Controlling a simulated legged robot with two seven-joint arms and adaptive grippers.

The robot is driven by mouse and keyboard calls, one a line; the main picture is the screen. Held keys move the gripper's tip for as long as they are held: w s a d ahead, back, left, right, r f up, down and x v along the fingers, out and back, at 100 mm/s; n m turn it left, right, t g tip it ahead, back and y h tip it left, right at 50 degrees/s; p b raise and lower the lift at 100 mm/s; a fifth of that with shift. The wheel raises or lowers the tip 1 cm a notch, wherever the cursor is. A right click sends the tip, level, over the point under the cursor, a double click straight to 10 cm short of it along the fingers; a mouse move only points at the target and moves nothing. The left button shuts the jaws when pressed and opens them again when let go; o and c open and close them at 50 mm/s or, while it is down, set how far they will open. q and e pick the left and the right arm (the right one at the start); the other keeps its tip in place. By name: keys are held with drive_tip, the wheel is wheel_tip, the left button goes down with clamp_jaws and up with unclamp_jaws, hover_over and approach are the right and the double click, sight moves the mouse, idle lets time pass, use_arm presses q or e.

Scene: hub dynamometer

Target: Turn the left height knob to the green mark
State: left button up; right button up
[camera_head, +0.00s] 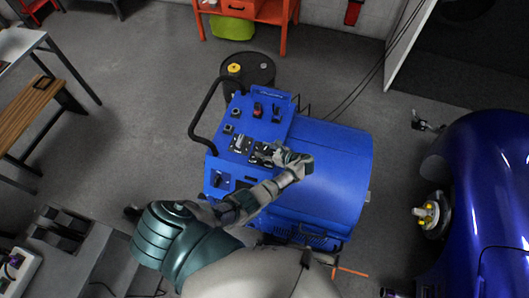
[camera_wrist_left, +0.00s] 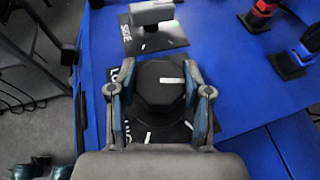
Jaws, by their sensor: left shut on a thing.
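In the left wrist view a black faceted knob (camera_wrist_left: 160,82) with a white pointer line on top sits on a dark plate (camera_wrist_left: 118,78) with white lettering, partly covered. My left gripper (camera_wrist_left: 160,92) has its two fingers on either side of this knob and is shut on it. In the head view my left gripper (camera_head: 268,155) is at the control panel (camera_head: 224,165) of the blue machine, and hides the knob there. I cannot make out a green mark. My right gripper is not in view.
A red switch (camera_wrist_left: 258,14) stands to the right. In the head view a black drum (camera_head: 250,68) stands behind the machine, and a blue car (camera_head: 490,190) is at the right.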

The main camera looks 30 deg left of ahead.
use_arm(q)
drive_tip(key=shift+w+r+n+g+b, duration=0.1)
drive_tip(key=shift+w+n+g+b, duration=0.1)
drive_tip(key=shift+n+g+b, duration=1.3)
drive_tip(key=shift+r+g, duration=0.1)
drive_tip(key=shift+g, duration=0.3)
drive_tip(key=o, duration=1.1)
drive_tip(key=shift+o, duration=0.4)
drive_tip(key=shift+s, duration=0.1)
